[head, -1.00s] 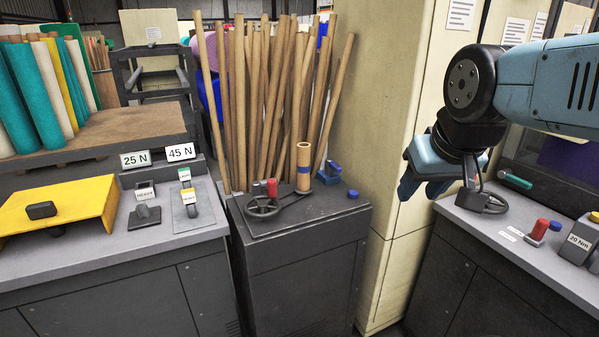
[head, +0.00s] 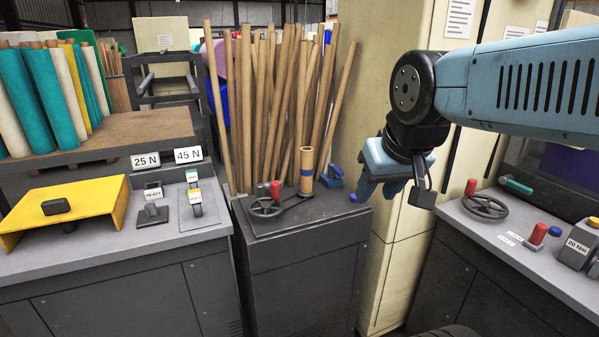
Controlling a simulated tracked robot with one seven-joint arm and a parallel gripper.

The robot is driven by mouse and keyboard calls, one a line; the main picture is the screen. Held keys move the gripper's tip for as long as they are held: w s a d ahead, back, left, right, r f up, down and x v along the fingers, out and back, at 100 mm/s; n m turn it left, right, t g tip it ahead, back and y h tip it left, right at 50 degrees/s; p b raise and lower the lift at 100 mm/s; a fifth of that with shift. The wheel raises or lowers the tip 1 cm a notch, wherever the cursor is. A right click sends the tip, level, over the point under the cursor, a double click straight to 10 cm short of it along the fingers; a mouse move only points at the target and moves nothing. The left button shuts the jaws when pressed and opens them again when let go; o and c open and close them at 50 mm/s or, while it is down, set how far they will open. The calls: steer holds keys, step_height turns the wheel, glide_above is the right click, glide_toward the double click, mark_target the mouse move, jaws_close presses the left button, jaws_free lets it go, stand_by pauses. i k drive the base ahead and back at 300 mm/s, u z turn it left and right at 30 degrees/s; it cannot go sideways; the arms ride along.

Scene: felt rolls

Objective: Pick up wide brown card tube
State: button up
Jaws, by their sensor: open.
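The wide brown card tube (head: 307,165) stands upright on the dark middle cabinet top (head: 275,226). My gripper (head: 366,190) has blue fingers and hangs to the right of the tube, in front of the cream pillar. It is apart from the tube and holds nothing that I can see. The fingers are seen at an angle, with the gap between them hard to make out.
A black handwheel (head: 266,207), a red knob (head: 275,188) and a blue clamp-like part (head: 335,178) are close to the tube. Tall thin brown tubes (head: 270,100) crowd behind it. The cream pillar (head: 385,245) stands to the right. The cabinet's front part is clear.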

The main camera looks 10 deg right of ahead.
mark_target(306, 152)
steer(key=u, duration=0.05)
steer(key=i, duration=1)
steer(key=z, duration=0.05)
